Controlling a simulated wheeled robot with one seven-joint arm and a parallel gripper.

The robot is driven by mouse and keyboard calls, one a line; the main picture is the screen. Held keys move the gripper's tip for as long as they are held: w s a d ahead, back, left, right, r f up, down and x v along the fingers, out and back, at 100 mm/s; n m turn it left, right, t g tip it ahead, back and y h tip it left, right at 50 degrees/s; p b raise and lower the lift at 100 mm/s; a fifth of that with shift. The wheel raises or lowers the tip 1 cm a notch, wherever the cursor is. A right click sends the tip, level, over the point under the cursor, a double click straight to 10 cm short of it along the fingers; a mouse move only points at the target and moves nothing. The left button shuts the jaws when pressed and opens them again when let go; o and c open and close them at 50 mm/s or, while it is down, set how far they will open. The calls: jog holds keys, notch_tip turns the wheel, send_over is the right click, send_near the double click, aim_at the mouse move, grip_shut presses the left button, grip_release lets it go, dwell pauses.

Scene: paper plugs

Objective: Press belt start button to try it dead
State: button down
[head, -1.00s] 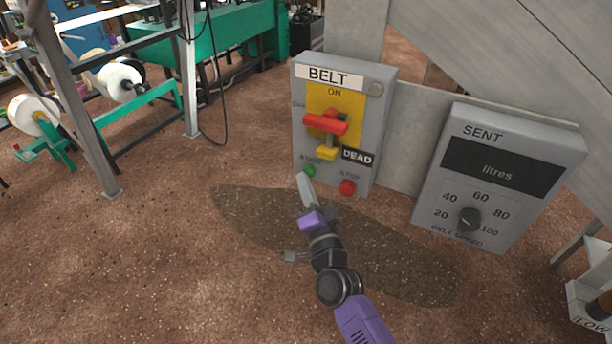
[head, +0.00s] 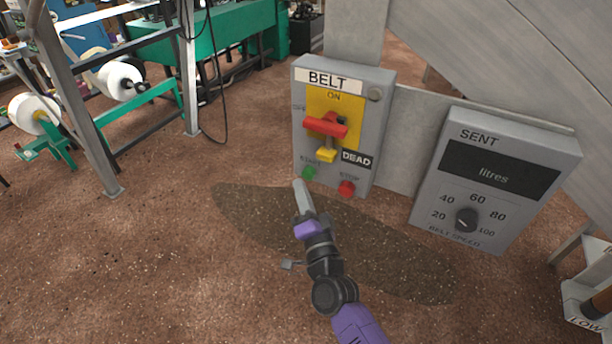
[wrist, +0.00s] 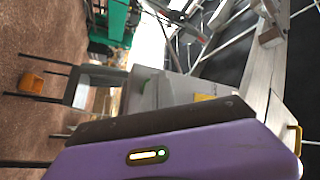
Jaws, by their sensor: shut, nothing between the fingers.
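The grey BELT box (head: 385,130) stands upright on a grey post. It carries a red switch handle (head: 326,126) on a yellow plate, with a yellow piece below it and a black DEAD label (head: 357,158). The green start button (head: 309,173) is at its lower left and the red stop button (head: 346,188) at its lower right. My gripper (head: 299,184) is shut and empty, its tip just below and left of the green button in the picture. I cannot tell whether it touches. In the wrist view, my purple gripper body hides much of the grey box.
A SENT box (head: 497,180) with a litres display and a belt speed knob (head: 466,220) stands to the right. A grey sloping panel (head: 500,60) rises behind. A metal frame with white rolls (head: 120,80) is at the left.

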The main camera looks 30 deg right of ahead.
jog(key=shift+s+a+p, duration=0.75)
jog(key=shift+a+p, duration=0.1)
jog(key=shift+a, duration=0.15)
jog(key=shift+s+a+p, duration=0.7)
jog(key=shift+a+p, duration=0.15)
jog(key=shift+a, duration=0.15)
jog(key=s+r+n+g+y, duration=0.1)
jog(key=s+n, duration=0.5)
jog(key=s, duration=1.4)
jog(key=s+d+r+n+g+y, duration=0.1)
jog(key=s+r+n+g, duration=0.3)
jog(key=s, duration=1.7)
jog(key=n+y, duration=0.1)
jog(key=n, duration=0.2)
jog(key=shift+s+n+y, duration=0.3)
jog(key=shift+d, duration=0.1)
